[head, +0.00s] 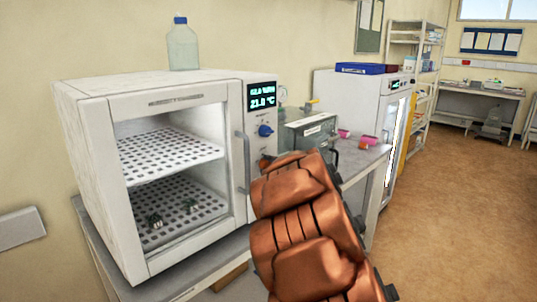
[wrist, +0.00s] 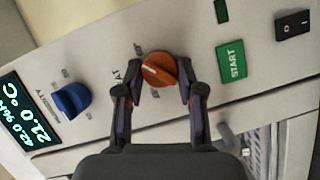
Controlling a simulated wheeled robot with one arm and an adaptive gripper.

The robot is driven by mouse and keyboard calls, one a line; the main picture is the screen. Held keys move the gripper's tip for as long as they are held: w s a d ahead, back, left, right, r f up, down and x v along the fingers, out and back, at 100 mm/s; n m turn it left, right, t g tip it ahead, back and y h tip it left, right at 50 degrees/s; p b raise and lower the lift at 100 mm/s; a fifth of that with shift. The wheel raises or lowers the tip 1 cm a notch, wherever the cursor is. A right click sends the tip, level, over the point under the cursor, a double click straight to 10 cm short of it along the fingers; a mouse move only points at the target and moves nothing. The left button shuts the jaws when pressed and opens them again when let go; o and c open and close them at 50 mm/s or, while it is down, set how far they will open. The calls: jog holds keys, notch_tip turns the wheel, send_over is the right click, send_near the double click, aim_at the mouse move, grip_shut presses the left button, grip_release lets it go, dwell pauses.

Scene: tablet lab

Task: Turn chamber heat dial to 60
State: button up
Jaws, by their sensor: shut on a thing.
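The orange chamber heat dial (wrist: 158,70) is on the white front panel in the wrist view. Its white pointer mark points to the upper left there. Small scale marks surround it but are too small to read, and its label is partly covered. My gripper (wrist: 160,82) is shut on the dial, one finger on each side. In the head view my orange arm hides the dial. The chamber (head: 150,100) has a lit display (head: 262,96) reading about 21.0 °C; the display also shows in the wrist view (wrist: 20,112).
A blue humidity dial (wrist: 70,99) sits beside the heat dial, with a green START button (wrist: 231,61) and a black switch (wrist: 293,25) on the other side. The chamber door handle (head: 244,163) is near my arm. A bottle (head: 182,45) stands on top. Floor (head: 450,200) is clear at right.

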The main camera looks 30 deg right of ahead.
jog(key=shift+r+m+g+y+p, duration=0.35)
jog(key=shift+m+p, duration=0.55)
jog(key=shift+p, duration=0.75)
jog(key=shift+f+p, duration=0.2)
jog(key=shift+p, duration=0.3)
jog(key=o, duration=1.1)
jog(key=shift+o, duration=0.2)
jog(key=v, duration=1.2)
jog(key=shift+m, duration=0.3)
jog(key=shift+r, duration=0.1)
